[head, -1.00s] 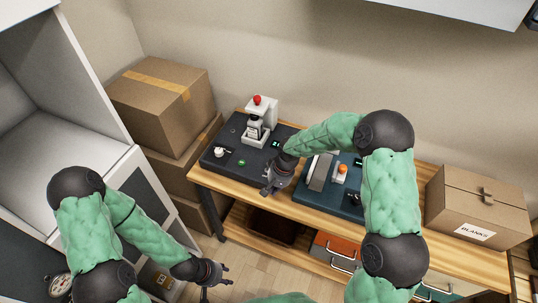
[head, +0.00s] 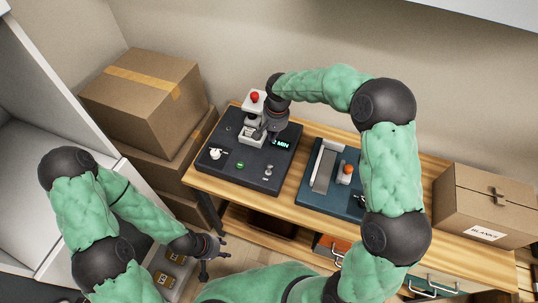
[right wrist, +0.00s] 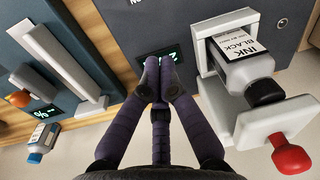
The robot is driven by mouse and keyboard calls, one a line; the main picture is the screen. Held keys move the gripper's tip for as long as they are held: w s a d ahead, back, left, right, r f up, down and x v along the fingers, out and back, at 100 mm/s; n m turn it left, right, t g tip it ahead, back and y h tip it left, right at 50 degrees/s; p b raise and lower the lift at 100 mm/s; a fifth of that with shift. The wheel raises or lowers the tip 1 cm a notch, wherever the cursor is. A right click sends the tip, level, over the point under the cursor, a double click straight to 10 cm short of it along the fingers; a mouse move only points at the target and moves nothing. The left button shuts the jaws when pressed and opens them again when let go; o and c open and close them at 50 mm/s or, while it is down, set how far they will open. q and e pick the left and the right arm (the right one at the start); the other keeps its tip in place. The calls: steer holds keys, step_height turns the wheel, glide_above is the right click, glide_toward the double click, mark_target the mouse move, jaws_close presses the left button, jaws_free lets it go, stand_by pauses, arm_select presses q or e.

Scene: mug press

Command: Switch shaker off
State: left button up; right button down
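The shaker (head: 225,165) is a dark box on the wooden bench, with a white bottle holder (head: 248,137), a red knob (head: 255,97), a lit display (head: 281,143) reading "MIN", a green button (head: 240,165) and a small metal switch (head: 268,172). In the right wrist view the holder (right wrist: 226,112) carries an ink bottle (right wrist: 240,58) labelled "INK BLACK". My right gripper (head: 262,134) is above the shaker, between holder and display. In the wrist view its fingertips (right wrist: 158,82) are together, empty, and partly cover the display (right wrist: 172,55). My left gripper (head: 217,262) hangs open, low at left.
A blue-green machine (head: 319,200) with an orange knob (head: 348,168) stands right of the shaker. A cardboard box (head: 487,205) marked "BLANKS" is at the bench's right end. Stacked boxes (head: 140,110) stand at left. A strip of bench between the two machines is free.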

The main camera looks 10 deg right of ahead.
mark_target(270, 155)
steer(key=f, duration=0.3)
steer(key=f+b, duration=0.1)
steer(key=f, duration=0.6)
steer(key=shift+w+a+f+b, duration=0.1)
steer(key=shift+w+a+b, duration=0.2)
steer(key=shift+w+b, duration=0.1)
steer(key=shift+s+a+r, duration=0.2)
steer(key=shift+s, duration=0.4)
steer(key=shift+s+a+r, duration=0.2)
steer(key=shift+s, duration=0.45)
steer(key=shift+s+a+r, duration=0.2)
steer(key=shift+s, duration=0.4)
